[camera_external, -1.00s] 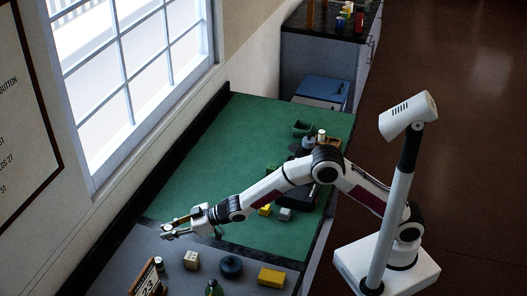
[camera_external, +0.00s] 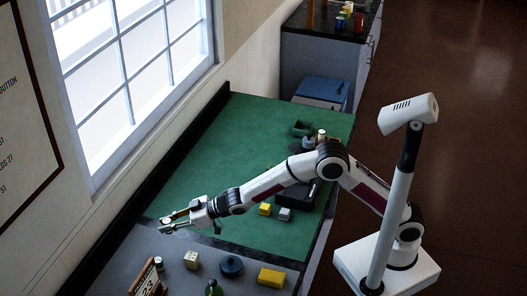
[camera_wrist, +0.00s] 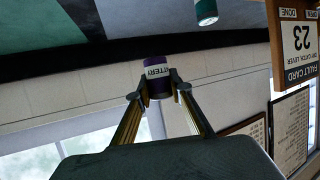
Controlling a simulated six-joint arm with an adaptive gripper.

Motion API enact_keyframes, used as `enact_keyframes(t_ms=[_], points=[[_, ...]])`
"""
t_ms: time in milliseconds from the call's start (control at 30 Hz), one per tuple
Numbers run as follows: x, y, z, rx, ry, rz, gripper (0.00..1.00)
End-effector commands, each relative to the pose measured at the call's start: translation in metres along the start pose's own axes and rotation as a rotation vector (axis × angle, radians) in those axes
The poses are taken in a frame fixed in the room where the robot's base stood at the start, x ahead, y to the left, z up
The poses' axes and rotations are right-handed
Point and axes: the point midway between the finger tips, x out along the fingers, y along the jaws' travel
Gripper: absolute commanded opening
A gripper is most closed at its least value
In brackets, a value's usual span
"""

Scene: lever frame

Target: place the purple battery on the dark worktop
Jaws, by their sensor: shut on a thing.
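The purple battery (camera_wrist: 158,76) has a white label band with lettering. In the wrist view it sits between the two fingertips of my gripper (camera_wrist: 158,84), which is shut on it. In the external view my gripper (camera_external: 168,224) is at the left, over the border of the green top and the grey top; the battery is too small there to make out. A dark grey worktop (camera_external: 215,266) lies at the front left. Another, nearly black worktop (camera_external: 330,32) lies on a cabinet at the back.
The green top (camera_external: 220,150) is mostly bare on its left. A yellow block (camera_external: 265,209) and a grey block lie near its right side. On the grey top stand a beige block (camera_external: 191,260), a dark round thing (camera_external: 231,266), a yellow brick (camera_external: 271,277) and a fault card (camera_wrist: 300,45).

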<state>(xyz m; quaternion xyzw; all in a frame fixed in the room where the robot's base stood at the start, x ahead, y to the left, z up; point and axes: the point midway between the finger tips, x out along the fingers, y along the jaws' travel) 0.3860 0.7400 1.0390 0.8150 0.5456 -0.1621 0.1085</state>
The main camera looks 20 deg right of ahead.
Motion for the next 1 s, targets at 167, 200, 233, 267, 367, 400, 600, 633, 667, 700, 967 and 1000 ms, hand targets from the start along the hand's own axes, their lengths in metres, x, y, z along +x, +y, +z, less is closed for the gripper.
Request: enact_keyframes(t_ms=[167,200,233,267,367,400,600,633,667,700,967,1000], points=[[0.000,0.000,-0.001,0.000,0.001,0.000,0.00],[0.000,0.000,-0.001,0.000,0.001,0.000,0.00],[0.000,0.000,-0.001,0.000,0.001,-0.001,0.00],[0.000,0.000,-0.001,-0.001,0.001,-0.001,0.00],[0.000,0.000,-0.001,-0.001,0.001,-0.004,0.00],[0.000,0.000,-0.001,-0.002,0.001,-0.006,0.00],[-0.003,0.000,0.024,-0.001,-0.003,-0.006,0.00],[-0.004,0.001,0.029,-0.001,-0.004,-0.006,0.00],[-0.006,0.000,0.033,-0.001,-0.003,-0.005,0.00],[-0.008,0.001,0.038,0.000,-0.003,-0.004,0.00],[-0.043,0.032,0.060,0.019,0.000,0.043,0.00],[-0.050,0.040,0.062,0.024,0.001,0.055,0.00]])
